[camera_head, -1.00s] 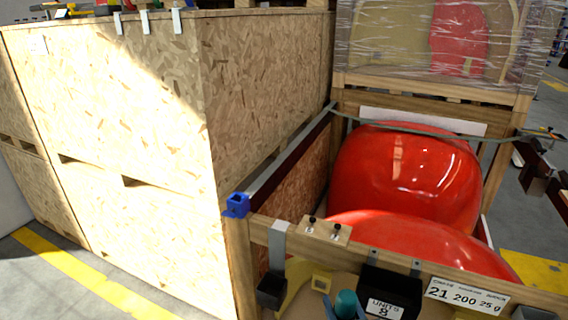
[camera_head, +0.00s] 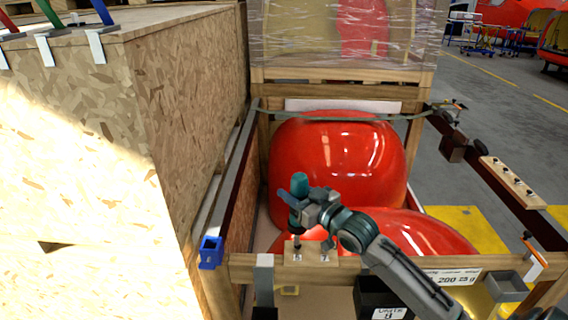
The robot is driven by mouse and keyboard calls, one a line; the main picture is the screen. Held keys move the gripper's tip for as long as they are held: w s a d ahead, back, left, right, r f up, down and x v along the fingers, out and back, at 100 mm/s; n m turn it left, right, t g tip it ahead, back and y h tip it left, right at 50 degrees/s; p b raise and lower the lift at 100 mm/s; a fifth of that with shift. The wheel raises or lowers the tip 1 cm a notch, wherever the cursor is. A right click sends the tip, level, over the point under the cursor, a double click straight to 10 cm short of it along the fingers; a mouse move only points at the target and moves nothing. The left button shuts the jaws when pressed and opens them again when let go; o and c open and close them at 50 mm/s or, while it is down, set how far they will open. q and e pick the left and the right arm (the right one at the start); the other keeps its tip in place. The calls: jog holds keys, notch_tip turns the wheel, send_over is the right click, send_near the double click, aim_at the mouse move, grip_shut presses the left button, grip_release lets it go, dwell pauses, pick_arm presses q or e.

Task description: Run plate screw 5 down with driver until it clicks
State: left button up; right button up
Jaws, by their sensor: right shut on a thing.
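My right gripper (camera_head: 305,208) comes in from the lower right over the crate's front rail. It is shut on the driver (camera_head: 299,184), an upright tool with a teal top. The driver's dark lower end (camera_head: 297,241) points down at the left side of a small pale wooden plate (camera_head: 312,256) on the front rail. Whether its tip touches a screw there is too small to tell. Another screw (camera_head: 325,254) shows on the right side of this plate. A longer wooden plate (camera_head: 512,182) with several screws lies on the right rail. My left gripper is out of view.
Red glossy nosecones (camera_head: 340,165) fill the crate behind the front rail (camera_head: 400,263). A tall chipboard crate (camera_head: 195,110) stands close on the left. A black bin (camera_head: 380,298) and a grey holder (camera_head: 507,287) hang at the front. A strap crosses the back.

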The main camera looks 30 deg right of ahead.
jog(key=r, duration=0.1)
jog(key=w+d+r, duration=0.1)
jog(key=w+r, duration=0.1)
jog(key=shift+d+p, duration=0.25)
jog(key=shift+p, duration=0.1)
jog(key=shift+f, duration=0.25)
pick_arm(q)
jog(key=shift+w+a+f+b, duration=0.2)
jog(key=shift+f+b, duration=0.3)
jog(key=shift+b, duration=0.2)
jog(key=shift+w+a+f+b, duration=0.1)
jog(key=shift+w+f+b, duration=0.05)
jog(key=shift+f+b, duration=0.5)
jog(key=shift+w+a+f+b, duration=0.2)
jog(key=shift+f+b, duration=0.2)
jog(key=shift+b, duration=0.35)
pick_arm(e)
jog(key=shift+s+f, duration=0.1)
jog(key=shift+f, duration=2.6)
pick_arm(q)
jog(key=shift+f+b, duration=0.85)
pick_arm(e)
jog(key=shift+s+f, duration=0.1)
jog(key=shift+f, duration=1.1)
